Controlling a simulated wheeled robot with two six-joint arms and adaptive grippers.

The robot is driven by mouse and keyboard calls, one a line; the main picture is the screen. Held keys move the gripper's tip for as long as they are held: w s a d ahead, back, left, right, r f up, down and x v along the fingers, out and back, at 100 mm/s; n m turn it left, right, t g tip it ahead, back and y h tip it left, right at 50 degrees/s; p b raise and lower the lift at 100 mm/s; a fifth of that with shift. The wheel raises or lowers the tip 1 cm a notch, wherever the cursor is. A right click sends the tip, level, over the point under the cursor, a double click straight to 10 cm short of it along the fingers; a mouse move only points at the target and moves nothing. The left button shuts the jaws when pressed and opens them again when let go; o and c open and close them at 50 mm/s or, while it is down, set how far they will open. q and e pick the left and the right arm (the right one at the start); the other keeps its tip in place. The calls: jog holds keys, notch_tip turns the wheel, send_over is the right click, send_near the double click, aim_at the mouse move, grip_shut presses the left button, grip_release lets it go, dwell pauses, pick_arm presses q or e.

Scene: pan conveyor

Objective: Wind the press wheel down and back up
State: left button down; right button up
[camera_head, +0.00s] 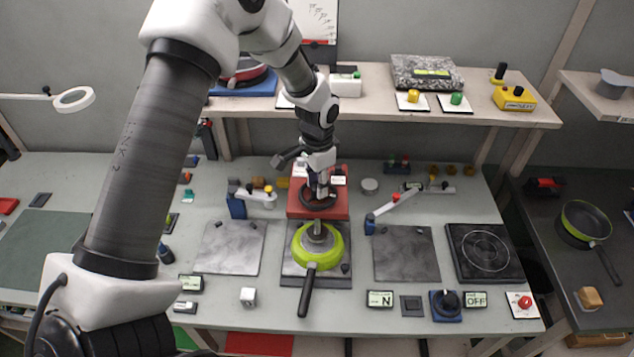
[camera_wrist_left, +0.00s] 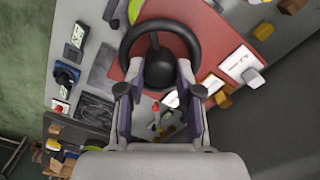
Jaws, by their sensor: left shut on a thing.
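The press wheel (camera_head: 318,203) is a black ring on a red base (camera_head: 339,208) at the back middle of the table. In the left wrist view the wheel (camera_wrist_left: 160,25) shows its dark rim and a round black hub (camera_wrist_left: 160,70). My left gripper (camera_head: 319,187) comes down on the wheel from above. Its two fingers (camera_wrist_left: 159,75) stand on either side of the hub, and it is shut on the wheel. The arm and gripper hide part of the wheel in the head view. My right gripper is not in view.
A green pan (camera_head: 318,244) with a black handle lies on a dark plate just in front of the press. Small jointed arms stand left (camera_head: 238,205) and right (camera_head: 372,221) of it. A shelf (camera_head: 375,105) runs behind, and a hotplate (camera_head: 487,250) is at right.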

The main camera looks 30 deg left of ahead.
pick_arm(q)
jog(key=n, duration=0.4)
jog(key=shift+s+f+n, duration=0.15)
jog(key=shift+f+n, duration=0.05)
jog(key=shift+n, duration=0.1)
jog(key=n, duration=0.5)
jog(key=shift+d, duration=0.1)
jog(key=n, duration=0.9)
jog(key=shift+n, duration=0.4)
jog(key=c, duration=1)
grip_release()
jog(key=shift+o, duration=1.1)
jog(key=shift+w, duration=0.2)
jog(key=shift+r, duration=0.1)
